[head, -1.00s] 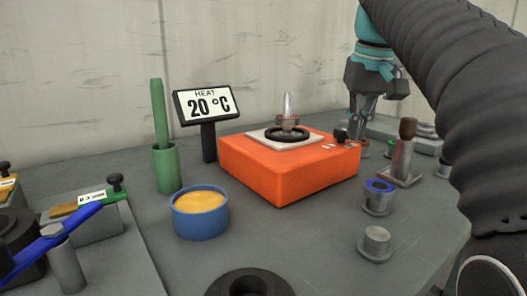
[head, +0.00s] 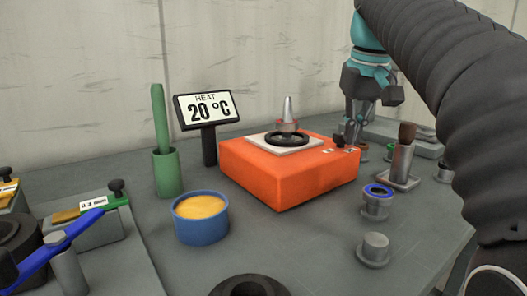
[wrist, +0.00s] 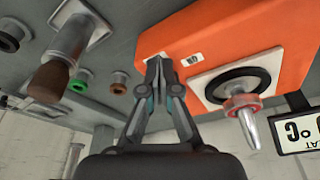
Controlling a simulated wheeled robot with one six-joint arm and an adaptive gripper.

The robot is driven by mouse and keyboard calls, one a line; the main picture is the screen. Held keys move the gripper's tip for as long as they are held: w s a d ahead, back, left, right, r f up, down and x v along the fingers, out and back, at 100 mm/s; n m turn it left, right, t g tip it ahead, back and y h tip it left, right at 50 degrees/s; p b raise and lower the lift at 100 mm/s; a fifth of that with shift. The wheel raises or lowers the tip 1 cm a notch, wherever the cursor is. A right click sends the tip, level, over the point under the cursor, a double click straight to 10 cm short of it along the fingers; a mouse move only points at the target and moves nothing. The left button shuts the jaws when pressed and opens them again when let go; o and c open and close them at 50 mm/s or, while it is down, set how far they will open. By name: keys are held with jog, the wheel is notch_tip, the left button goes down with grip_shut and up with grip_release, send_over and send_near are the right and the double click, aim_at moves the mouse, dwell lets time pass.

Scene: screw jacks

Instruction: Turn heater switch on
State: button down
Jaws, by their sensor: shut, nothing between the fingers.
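The heater is an orange box (head: 290,180) on the grey table, with a pale top plate and a black ring. Its small black switch (head: 339,140) sits at the right corner of the top, beside small white labels. My gripper (head: 351,142) is shut and empty, pointing down right at that corner. In the wrist view, my fingertips (wrist: 158,60) are together over the edge of the orange heater (wrist: 225,35) and hide the switch. I cannot tell whether they touch it. The display (head: 206,109) reads HEAT 20 °C.
A metal cone with a red collar (head: 287,112) stands at the ring. A blue bowl (head: 201,218) and green cup (head: 167,172) stand left.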

jog(key=shift+s+a+p, duration=0.15)
jog(key=shift+a+p, duration=0.4)
jog(key=shift+p, duration=0.05)
jog(key=shift+a, duration=0.45)
dwell(0.4)
jog(key=shift+s+a, duration=0.1)
jog(key=shift+s, duration=0.1)
jog(key=w+v, duration=0.1)
jog(key=v, duration=0.4)
jog(key=shift+r, duration=0.55)
